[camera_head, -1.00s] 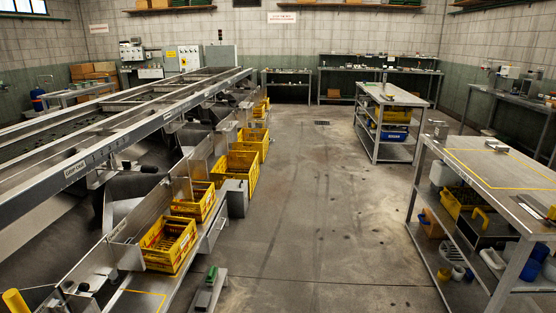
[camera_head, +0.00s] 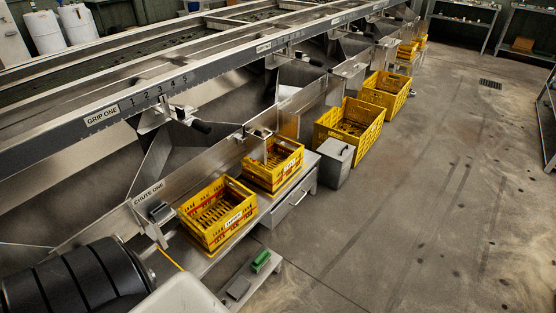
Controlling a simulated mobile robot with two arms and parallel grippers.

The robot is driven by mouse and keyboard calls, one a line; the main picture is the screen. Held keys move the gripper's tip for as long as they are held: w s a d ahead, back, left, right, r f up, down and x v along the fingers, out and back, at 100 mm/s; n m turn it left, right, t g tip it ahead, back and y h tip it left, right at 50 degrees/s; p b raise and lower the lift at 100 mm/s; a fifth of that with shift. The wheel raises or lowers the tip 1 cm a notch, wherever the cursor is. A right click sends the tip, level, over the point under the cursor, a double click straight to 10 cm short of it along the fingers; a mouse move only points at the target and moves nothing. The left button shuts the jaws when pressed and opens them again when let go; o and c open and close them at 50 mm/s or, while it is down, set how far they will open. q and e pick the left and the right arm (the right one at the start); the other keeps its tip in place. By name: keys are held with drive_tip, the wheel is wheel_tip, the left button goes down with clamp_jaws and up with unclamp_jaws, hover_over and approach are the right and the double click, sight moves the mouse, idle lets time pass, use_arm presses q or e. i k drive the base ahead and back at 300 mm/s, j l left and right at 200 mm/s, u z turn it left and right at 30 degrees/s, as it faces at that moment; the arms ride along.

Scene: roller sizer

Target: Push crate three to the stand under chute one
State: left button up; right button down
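A sign reading CHUTE ONE (camera_head: 149,193) is on the steel side at lower left. Below it is a low steel stand (camera_head: 205,268), with part of a yellow line showing at its left end. A yellow slatted crate (camera_head: 232,222) with a white label sits on this stand; I cannot read the label surely. A second yellow crate (camera_head: 291,171) stands just behind it, over a drawer. Larger yellow crates (camera_head: 368,133) stand farther along on the floor. I cannot tell which one is crate three. Neither gripper is in view.
A grey metal box (camera_head: 336,163) stands between the second crate and the larger ones. A low ledge with a green-topped item (camera_head: 261,261) juts out at the front. The long sizer frame (camera_head: 185,85) runs along the left. The concrete floor (camera_head: 430,220) at right is open.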

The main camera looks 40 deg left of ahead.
sight(243, 210)
drive_tip(key=i+u, duration=0.25)
drive_tip(key=i, duration=0.25)
drive_tip(key=i+l+u, duration=0.25)
drive_tip(key=i, duration=0.25)
drive_tip(key=i+l+u, duration=0.25)
drive_tip(key=i, duration=0.25)
drive_tip(key=i+j, duration=0.05)
drive_tip(key=j, duration=0.05)
